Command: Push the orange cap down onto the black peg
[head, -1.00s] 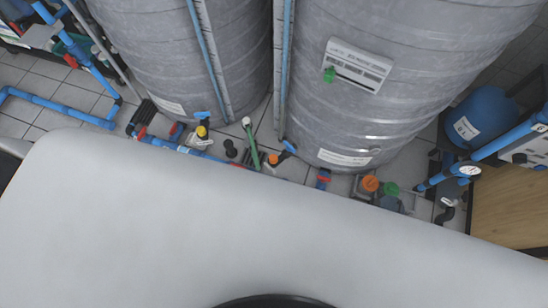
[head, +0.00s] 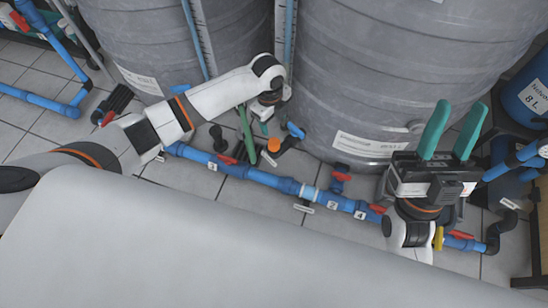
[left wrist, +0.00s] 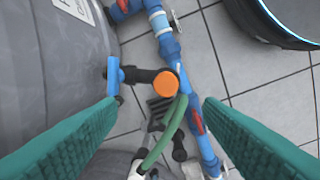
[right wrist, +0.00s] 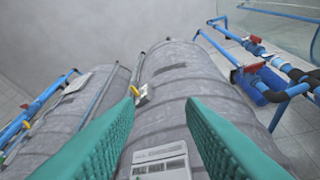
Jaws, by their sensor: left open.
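The orange cap (head: 273,145) is low between the two grey tanks in the head view. In the left wrist view the orange cap (left wrist: 165,84) shows from its top and covers the end of a black fitting (left wrist: 142,75). The peg under it is hidden, so I cannot tell how far down the cap sits. My left gripper (left wrist: 160,101) is open and empty, its teal fingers on either side of the cap in that view and apart from it. My right gripper (head: 462,104) is open and empty, raised before the right tank, far from the cap.
A blue pipe (head: 262,178) with red-handled valves crosses the floor in front. The right grey tank (head: 385,70) stands close behind. A blue vessel (head: 530,95) stands at the far right. Some tiled floor is bare.

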